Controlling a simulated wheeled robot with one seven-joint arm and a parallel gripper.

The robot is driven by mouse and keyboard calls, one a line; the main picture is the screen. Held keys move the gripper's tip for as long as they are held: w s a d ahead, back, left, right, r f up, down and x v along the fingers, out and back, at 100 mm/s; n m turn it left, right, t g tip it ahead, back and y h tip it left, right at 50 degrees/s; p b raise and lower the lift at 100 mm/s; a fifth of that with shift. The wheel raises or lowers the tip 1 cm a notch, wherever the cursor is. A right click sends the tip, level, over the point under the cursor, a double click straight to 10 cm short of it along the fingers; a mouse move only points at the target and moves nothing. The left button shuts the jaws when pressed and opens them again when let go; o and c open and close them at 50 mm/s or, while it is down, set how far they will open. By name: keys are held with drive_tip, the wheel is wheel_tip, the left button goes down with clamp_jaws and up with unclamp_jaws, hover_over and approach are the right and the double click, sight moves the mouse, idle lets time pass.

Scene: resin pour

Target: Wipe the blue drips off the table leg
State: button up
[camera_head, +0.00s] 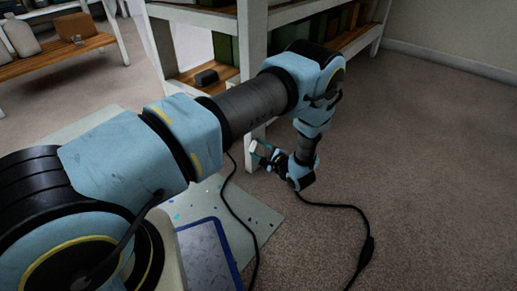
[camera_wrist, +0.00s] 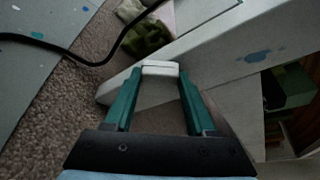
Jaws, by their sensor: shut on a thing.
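The white table leg (camera_head: 253,42) stands upright in the head view, partly hidden behind my arm. In the wrist view the leg (camera_wrist: 222,62) runs slantwise across the picture. Blue drips (camera_wrist: 257,56) show on its face, right of my gripper. My gripper (camera_wrist: 160,74) has teal fingers shut on a small white block, whose kind I cannot tell. In the head view my gripper (camera_head: 262,149) is low, beside the foot of the leg. The white block overlaps the leg's edge in the wrist view; I cannot tell whether they touch.
A crumpled green thing (camera_wrist: 147,36) lies on the carpet by the leg. A paint-spotted grey sheet (camera_head: 262,222) covers the floor, with a blue-rimmed tray (camera_head: 237,270) on it. A black cable (camera_head: 345,206) crosses the carpet. Open carpet (camera_head: 440,190) lies to the right.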

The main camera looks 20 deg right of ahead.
drive_tip(key=shift+s+d, duration=0.5)
drive_tip(key=shift+s, duration=0.35)
drive_tip(key=shift+s+d, duration=0.45)
drive_tip(key=shift+s, duration=0.35)
drive_tip(key=shift+s+d, duration=0.5)
drive_tip(key=shift+s, duration=0.35)
drive_tip(key=s, duration=0.1)
drive_tip(key=s+d, duration=0.1)
drive_tip(key=shift+s+d, duration=0.2)
drive_tip(key=shift+s, duration=0.1)
